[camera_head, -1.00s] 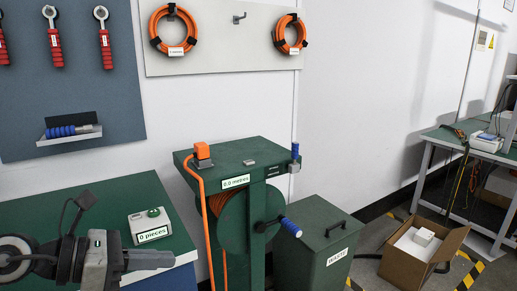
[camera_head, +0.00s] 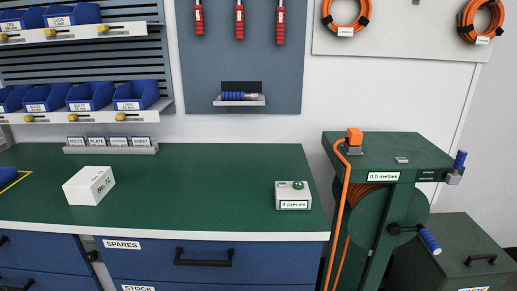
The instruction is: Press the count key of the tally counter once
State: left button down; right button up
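The tally counter (camera_head: 293,196) is a small pale box with a green round key (camera_head: 298,185) on top. Its front label reads "0 pieces". It stands on the right part of the green bench top (camera_head: 220,175), near the front edge. Neither of my grippers shows in the head view now, and nothing touches the counter.
A white box (camera_head: 89,186) marked "No. 12" sits on the bench at left. A small rack of labelled cards (camera_head: 112,146) stands at the back. The green cable reel stand (camera_head: 384,160), reading "0.0 metres", is right of the bench. The bench between box and counter is clear.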

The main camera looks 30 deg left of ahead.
aim_at(297, 185)
jog(key=u, duration=0.5)
jog(key=k, duration=1.25)
jog(key=u, duration=0.7)
jog(key=i, duration=0.85)
jog(key=u, duration=0.35)
